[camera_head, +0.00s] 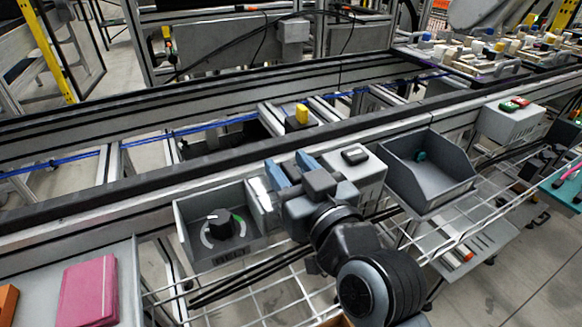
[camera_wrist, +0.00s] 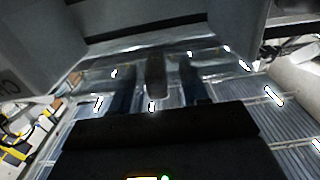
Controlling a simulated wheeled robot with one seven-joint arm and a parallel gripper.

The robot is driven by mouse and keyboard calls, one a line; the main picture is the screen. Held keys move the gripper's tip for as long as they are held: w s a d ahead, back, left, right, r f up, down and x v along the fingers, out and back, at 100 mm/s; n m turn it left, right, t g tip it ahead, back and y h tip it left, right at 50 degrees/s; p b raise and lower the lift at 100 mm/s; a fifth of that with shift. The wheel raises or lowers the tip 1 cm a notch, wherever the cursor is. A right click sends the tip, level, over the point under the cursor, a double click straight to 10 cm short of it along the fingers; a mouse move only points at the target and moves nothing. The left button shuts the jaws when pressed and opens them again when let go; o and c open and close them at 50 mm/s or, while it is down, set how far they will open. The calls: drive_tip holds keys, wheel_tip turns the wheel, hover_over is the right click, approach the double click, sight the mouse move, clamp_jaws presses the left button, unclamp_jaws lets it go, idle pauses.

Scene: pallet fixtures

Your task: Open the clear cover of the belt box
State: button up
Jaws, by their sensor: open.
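The belt box (camera_head: 188,222) is a grey box with a label on its front lower edge, left of my gripper in the head view. Inside it is a black knob (camera_head: 219,224) with a white and green arc. A pale, shiny panel (camera_head: 259,194) stands at the box's right side; I cannot tell whether it is the clear cover. My gripper (camera_head: 291,168) is open, its two blue fingers just right of that panel. In the wrist view, the fingers (camera_wrist: 156,90) stand on either side of a dark rounded piece (camera_wrist: 155,74); contact is unclear.
A light grey box with a black button (camera_head: 355,155) is close on the right of my gripper. Beyond it is an open grey bin (camera_head: 430,170). The conveyor rail (camera_head: 120,195) runs behind. A wire rack (camera_head: 270,290) lies below. A pink book (camera_head: 88,291) is at lower left.

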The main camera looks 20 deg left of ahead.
drive_tip(key=v, duration=0.7)
drive_tip(key=shift+s+d+b, duration=0.25)
drive_tip(key=shift+b, duration=0.05)
drive_tip(key=shift+d+f, duration=0.1)
drive_tip(key=s+d+f+m+t+h+p, duration=0.2)
drive_tip(key=s+d+f+m+h, duration=0.3)
drive_tip(key=d, duration=0.5)
drive_tip(key=s+d+f+m+t+h+p, duration=0.1)
drive_tip(key=s+d+f+m+h+p, duration=0.15)
drive_tip(key=s+d, duration=0.5)
drive_tip(key=s+d+r+m+h+p, duration=0.1)
drive_tip(key=s+d+r+h+p, duration=0.1)
drive_tip(key=s+d, duration=0.4)
drive_tip(key=s+d+r+m+h+p, duration=0.1)
drive_tip(key=s+d+r+h+p, duration=0.1)
drive_tip(key=s+d+r+h, duration=0.2)
drive_tip(key=s+d, duration=0.3)
drive_tip(key=s, duration=0.5)
drive_tip(key=shift+s+d+r, duration=0.25)
drive_tip(key=shift+s+d, duration=0.05)
drive_tip(key=shift+s, duration=0.05)
drive_tip(key=shift+o, duration=0.4)
drive_tip(key=shift+m, duration=0.25)
